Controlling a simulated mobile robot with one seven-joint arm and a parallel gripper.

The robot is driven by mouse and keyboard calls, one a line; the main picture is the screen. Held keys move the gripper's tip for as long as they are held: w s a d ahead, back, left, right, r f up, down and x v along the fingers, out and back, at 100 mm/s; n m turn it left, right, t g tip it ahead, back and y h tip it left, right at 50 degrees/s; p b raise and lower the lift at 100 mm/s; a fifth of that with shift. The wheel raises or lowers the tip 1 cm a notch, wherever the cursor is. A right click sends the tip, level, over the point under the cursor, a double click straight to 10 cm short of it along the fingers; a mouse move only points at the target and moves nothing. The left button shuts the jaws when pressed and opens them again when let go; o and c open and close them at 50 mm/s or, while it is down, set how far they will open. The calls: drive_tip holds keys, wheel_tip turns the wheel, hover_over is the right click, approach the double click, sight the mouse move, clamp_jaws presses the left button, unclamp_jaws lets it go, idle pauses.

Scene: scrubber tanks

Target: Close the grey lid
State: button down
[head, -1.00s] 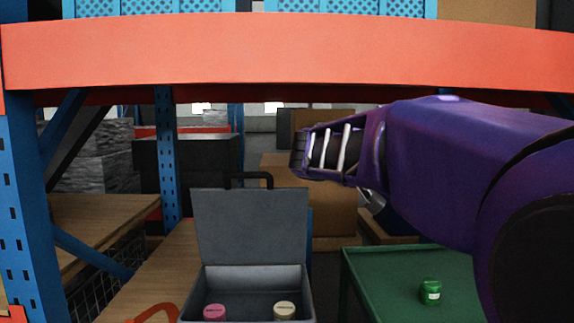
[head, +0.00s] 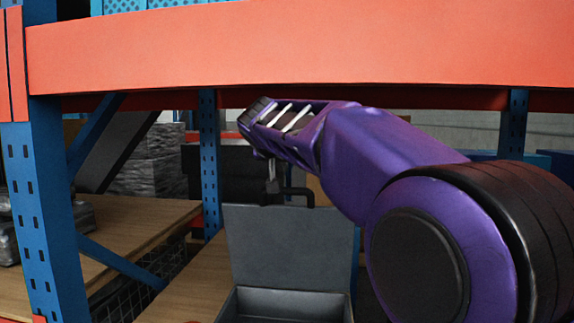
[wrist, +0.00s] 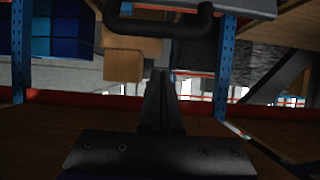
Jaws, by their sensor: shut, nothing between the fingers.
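The grey lid (head: 285,245) stands open, roughly upright, at the back of a grey box (head: 290,292) in the head view. A black handle (head: 299,191) sticks up from the lid's top edge. My gripper (head: 272,187) points down just left of the handle in the picture, at about its height; I cannot tell whether they touch. In the wrist view, my gripper (wrist: 163,75) shows as two dark fingers close together and empty. The handle (wrist: 160,24) crosses the top of that view, with a strip of grey lid (wrist: 245,6) beside it.
An orange shelf beam (head: 300,50) spans above my arm. A blue upright (head: 38,200) stands at left, and a thinner blue post (head: 210,165) stands behind. The box is on a wooden shelf (head: 190,285). Cardboard boxes (wrist: 123,55) show in the wrist view.

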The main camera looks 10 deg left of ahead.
hover_over(284, 205)
drive_tip(key=w, duration=0.2)
wheel_tip(284, 205, down, 3)
drive_tip(key=shift+s+f+b, duration=0.15)
drive_tip(key=shift+s+f, duration=0.05)
drive_tip(key=shift+s, duration=0.3)
drive_tip(key=shift+s+f+b, duration=0.15)
drive_tip(key=shift+s+f, duration=0.05)
drive_tip(key=shift+s, duration=0.3)
drive_tip(key=shift+s+f, duration=0.35)
drive_tip(key=shift+s, duration=0.35)
